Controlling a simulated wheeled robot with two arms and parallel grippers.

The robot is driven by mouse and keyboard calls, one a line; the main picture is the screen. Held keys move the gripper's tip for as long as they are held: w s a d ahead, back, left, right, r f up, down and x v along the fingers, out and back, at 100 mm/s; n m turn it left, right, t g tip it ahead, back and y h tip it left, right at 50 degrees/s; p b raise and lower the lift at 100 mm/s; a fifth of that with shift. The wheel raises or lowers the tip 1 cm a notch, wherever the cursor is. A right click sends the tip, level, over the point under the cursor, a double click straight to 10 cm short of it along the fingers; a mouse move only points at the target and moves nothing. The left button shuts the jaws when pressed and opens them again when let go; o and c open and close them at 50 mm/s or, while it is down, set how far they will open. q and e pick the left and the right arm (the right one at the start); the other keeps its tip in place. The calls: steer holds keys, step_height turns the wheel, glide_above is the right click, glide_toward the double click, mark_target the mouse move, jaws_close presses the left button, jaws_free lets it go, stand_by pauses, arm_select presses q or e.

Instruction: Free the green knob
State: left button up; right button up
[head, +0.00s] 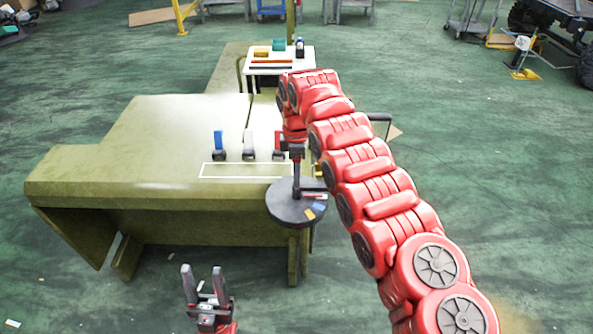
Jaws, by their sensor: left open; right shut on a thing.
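I cannot pick out a green knob for certain. My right gripper (297,155) points down at the right end of this row. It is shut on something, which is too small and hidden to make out. A dark round disc (290,210) is below it, with small blue and tan pieces on top. My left gripper (204,278) is open and empty, low in front of the bench.
A white tray (268,70) behind the bench holds a yellow block, a teal block (278,44) and dark items. A white outlined rectangle (245,171) marks the bench near its front edge. My red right arm covers the bench's right side. The bench's left top is clear.

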steer(key=o, duration=1.4)
steer(key=shift+c, duration=0.2)
steer(key=shift+r, duration=0.3)
step_height(320, 180, up, 3)
steer(key=shift+a, duration=0.1)
step_height(320, 180, up, 4)
steer(key=shift+f+p, duration=0.1)
steer(key=shift+p, duration=1)
step_height(320, 180, up, 10)
steer(key=p, duration=1)
